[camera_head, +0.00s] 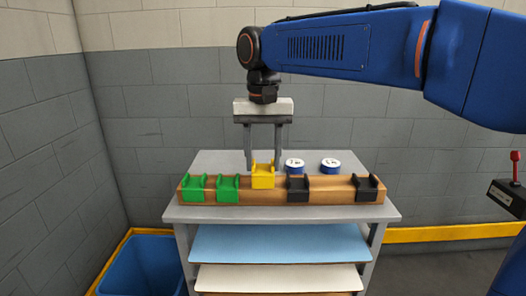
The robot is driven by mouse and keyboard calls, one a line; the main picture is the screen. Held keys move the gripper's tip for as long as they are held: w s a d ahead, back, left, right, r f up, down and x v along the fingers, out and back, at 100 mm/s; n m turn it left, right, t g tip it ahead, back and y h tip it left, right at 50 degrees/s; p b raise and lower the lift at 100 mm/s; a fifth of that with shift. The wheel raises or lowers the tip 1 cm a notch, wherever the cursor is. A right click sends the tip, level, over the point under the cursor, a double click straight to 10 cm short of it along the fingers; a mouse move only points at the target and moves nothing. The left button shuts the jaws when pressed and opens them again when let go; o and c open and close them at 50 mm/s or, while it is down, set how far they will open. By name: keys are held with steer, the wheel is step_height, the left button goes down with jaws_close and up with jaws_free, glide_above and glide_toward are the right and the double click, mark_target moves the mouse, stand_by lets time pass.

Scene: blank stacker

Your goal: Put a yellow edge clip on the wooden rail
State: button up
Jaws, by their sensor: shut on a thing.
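A yellow edge clip (262,180) is between the fingers of my gripper (263,166), which is shut on it. The clip is upright over the wooden rail (333,191), between a green clip and a black clip. It sits a little higher than the clips beside it; whether it touches the rail I cannot tell. The rail lies along the front of the grey table. Two green clips (193,189) (228,189) are on its left part and two black clips (298,189) (366,188) on its right part.
Two round blue-and-white items (295,165) (330,165) are on the grey table (215,160) behind the rail. Shelves with a blue sheet (280,244) and a white sheet (278,279) are below. A blue bin (142,262) stands at the lower left.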

mark_target(263, 171)
steer(key=shift+f, duration=1.95)
steer(key=shift+f, duration=0.25)
steer(key=o, duration=1.1)
step_height(263, 171, up, 17)
steer(key=s+d+f+t, duration=0.1)
steer(key=s+d+f, duration=0.35)
steer(key=d, duration=0.35)
steer(key=s+d+f+t, duration=0.1)
steer(key=s+d+f, duration=0.2)
steer(key=d+f, duration=0.4)
steer(key=s+d+f+t, duration=0.1)
steer(key=s+d+f, duration=0.3)
steer(key=f, duration=0.2)
steer(key=s+d+f+t, duration=0.1)
steer(key=s+d+f, duration=0.3)
steer(key=f, duration=0.3)
steer(key=s+d+f, duration=0.4)
steer(key=s+f, duration=0.1)
steer(key=f, duration=0.2)
steer(key=shift+s+f+t, duration=0.1)
steer(key=shift+f+t, duration=0.1)
steer(key=shift+t, duration=0.2)
